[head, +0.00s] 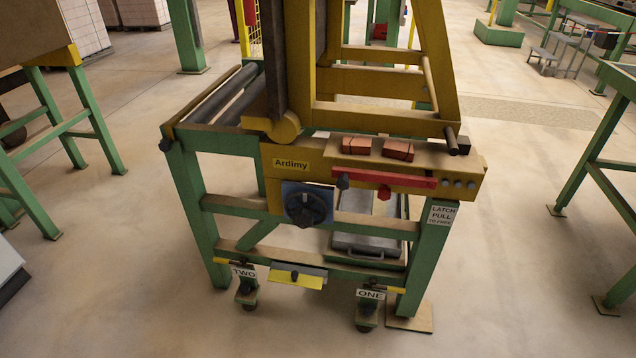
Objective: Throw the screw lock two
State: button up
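The lock labelled TWO (244,272) hangs at the lower left front of the green frame, below the lower crossbar. A dark knob (246,287) sits under its white label, and a short yellow piece shows at its top. A similar lock labelled ONE (370,294) is at the lower right front. I cannot tell whether either is locked. My gripper is not in view.
A yellow tray-like plate (299,276) sits between the locks. Above are a black rotary knob (305,204) on a blue plate, a red bar (390,180) and a "LATCH PULL" label (442,215). Green stands flank the machine. The floor (170,320) in front is clear.

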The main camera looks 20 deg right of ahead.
aim_at(227, 262)
jog(key=i, duration=1.15)
jog(key=j+u, duration=0.05)
